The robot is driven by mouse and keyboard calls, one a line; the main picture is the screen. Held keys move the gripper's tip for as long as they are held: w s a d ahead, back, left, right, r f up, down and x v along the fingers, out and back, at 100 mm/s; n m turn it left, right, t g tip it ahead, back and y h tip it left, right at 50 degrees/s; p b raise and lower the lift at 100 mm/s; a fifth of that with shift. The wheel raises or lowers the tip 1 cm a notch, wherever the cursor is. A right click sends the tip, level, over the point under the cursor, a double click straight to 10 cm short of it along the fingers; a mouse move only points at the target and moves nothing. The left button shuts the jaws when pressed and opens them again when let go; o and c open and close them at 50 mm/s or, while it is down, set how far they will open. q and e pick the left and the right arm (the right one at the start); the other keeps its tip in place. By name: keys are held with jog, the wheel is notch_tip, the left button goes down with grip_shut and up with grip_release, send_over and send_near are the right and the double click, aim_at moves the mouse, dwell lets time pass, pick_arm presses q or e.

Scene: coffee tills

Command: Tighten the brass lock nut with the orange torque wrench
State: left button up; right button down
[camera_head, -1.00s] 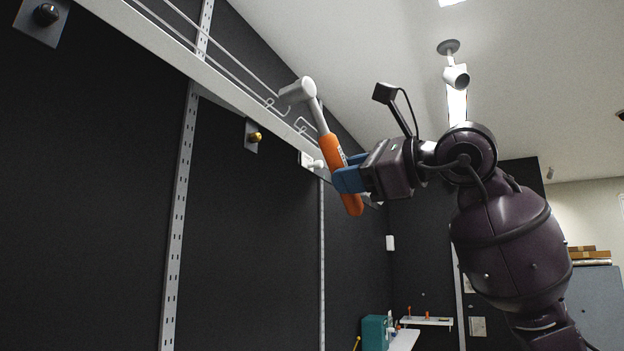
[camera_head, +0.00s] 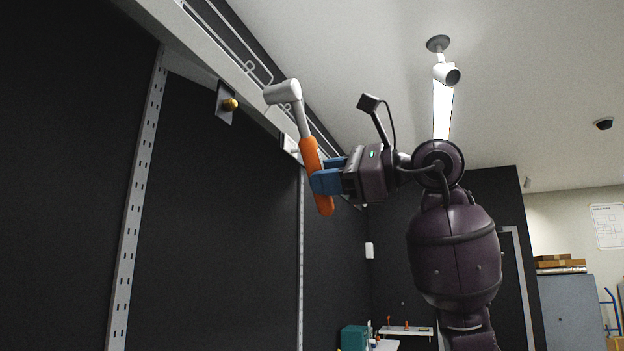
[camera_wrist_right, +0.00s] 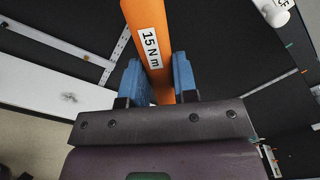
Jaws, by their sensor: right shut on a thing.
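My right gripper (camera_head: 326,177) is shut on the orange handle of the torque wrench (camera_head: 309,153), below the handle's middle. The wrench is held up in the air, its grey head at the top, tilted a little to the left. In the right wrist view the wrench handle (camera_wrist_right: 147,30) runs between the blue fingers (camera_wrist_right: 155,82) and bears a label reading "15 N m". The brass lock nut (camera_head: 230,104) is on a small dark plate on the black wall, left of the wrench head and apart from it. My left gripper is not in view.
A pale rail (camera_head: 196,47) with wire racks runs along the upper wall. A white fitting (camera_head: 290,144) sits on the wall behind the wrench. A slotted upright (camera_head: 138,190) stands left of the nut. A shelf (camera_head: 405,330) and a teal box (camera_head: 354,338) are at the back.

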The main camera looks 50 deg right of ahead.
jog(key=shift+s, duration=0.15)
dwell(0.3)
jog(key=shift+p+x, duration=0.35)
jog(key=shift+x, duration=2.1)
jog(key=shift+s+r, duration=0.1)
jog(key=shift+w+a+p, duration=0.15)
jog(key=shift+w+p, duration=0.2)
jog(key=shift+w, duration=0.1)
jog(key=shift+w+a, duration=0.2)
jog(key=shift+w, duration=0.45)
